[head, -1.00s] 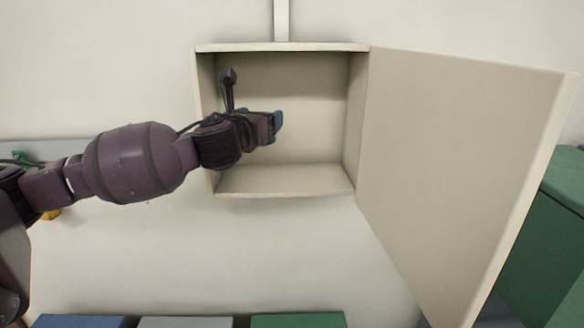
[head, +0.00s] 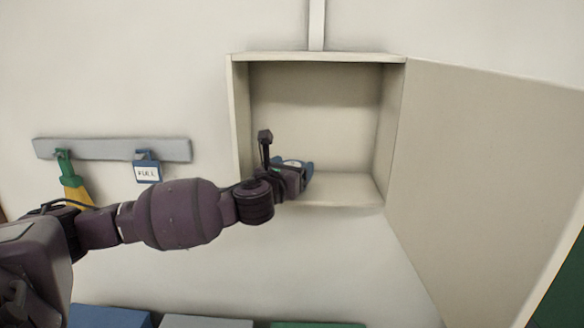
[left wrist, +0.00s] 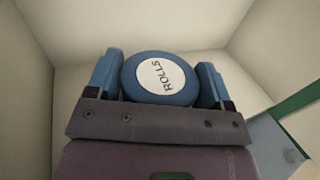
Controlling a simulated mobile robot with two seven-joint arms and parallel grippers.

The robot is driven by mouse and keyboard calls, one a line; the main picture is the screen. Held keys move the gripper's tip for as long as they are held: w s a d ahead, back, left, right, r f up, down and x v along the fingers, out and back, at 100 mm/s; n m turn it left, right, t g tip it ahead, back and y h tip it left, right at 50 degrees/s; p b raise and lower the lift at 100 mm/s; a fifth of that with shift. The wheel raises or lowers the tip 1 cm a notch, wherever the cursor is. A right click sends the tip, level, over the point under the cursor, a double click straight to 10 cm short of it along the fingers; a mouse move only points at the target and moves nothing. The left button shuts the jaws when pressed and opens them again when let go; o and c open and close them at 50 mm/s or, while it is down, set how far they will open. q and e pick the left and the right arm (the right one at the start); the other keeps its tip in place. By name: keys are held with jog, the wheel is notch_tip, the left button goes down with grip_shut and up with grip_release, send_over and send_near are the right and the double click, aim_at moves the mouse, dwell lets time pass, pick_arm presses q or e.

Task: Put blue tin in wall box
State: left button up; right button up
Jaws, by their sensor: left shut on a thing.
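The blue tin (left wrist: 160,80) is round, with a white label reading "ROLLS", in the left wrist view. My left gripper (left wrist: 160,84) is shut on it, one blue finger on each side. In the head view my left gripper (head: 300,174) is at the lower left part of the wall box opening, and a bit of the blue tin (head: 292,163) shows between its fingers. The wall box (head: 315,56) is pale and open, with its bare floor visible to the right of the gripper. Whether the tin touches the floor cannot be told. My right gripper is not in view.
The box's door (head: 480,160) stands wide open to the right. A grey rail (head: 105,150) on the wall at left holds a green and yellow thing (head: 73,182) and a blue labelled tag (head: 147,170). Blue, grey and green tops (head: 318,325) line the bottom edge.

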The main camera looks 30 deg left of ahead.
pick_arm(q)
jog(key=shift+f, duration=0.15)
jog(key=o, duration=1)
jog(key=shift+c, duration=0.2)
